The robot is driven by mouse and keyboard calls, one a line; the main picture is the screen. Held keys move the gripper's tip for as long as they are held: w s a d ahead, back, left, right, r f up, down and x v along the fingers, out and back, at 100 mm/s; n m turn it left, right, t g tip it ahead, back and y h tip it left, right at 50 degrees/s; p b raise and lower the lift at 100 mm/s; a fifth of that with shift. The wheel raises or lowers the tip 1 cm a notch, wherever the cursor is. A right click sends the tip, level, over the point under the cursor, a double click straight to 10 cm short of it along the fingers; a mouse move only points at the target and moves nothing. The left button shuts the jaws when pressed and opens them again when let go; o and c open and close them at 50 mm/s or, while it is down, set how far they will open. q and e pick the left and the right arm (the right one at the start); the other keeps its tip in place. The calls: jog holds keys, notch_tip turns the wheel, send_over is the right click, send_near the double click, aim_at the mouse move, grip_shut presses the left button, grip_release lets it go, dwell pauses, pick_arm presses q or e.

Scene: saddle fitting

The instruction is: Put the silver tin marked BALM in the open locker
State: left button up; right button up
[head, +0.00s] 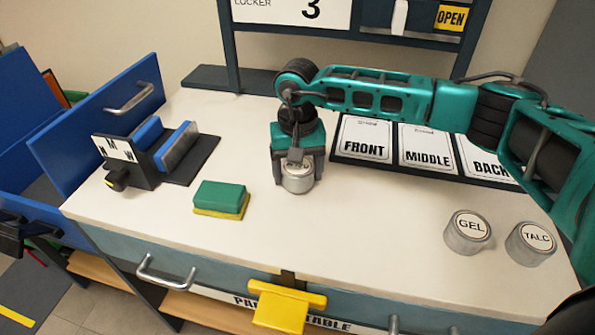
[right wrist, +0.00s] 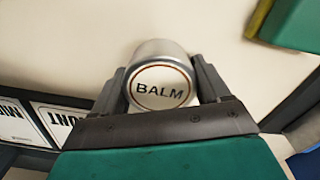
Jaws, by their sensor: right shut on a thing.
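The silver tin marked BALM (right wrist: 161,87) sits between the fingers of my right gripper (right wrist: 162,92), which is shut on it. In the head view the same tin (head: 297,180) is at the middle of the white tabletop, below my right gripper (head: 298,170). I cannot tell whether its base touches the table. The locker (head: 290,12) stands at the back, with a LOCKER 3 sign and a yellow OPEN tag (head: 451,18). Its inside is cut off by the top of the picture. At the left edge, dark parts may be my left gripper; this is unclear.
Tins marked GEL (head: 466,233) and TALC (head: 531,243) stand at the right. A green and yellow sponge (head: 221,198) lies left of the BALM tin. A dark board with FRONT, MIDDLE and BACK cards (head: 426,147) lies behind.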

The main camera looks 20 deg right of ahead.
jog(key=shift+f, duration=0.3)
jog(key=shift+f, duration=0.25)
jog(key=o, duration=1.1)
jog(key=shift+r, duration=0.1)
jog(key=shift+o, duration=0.2)
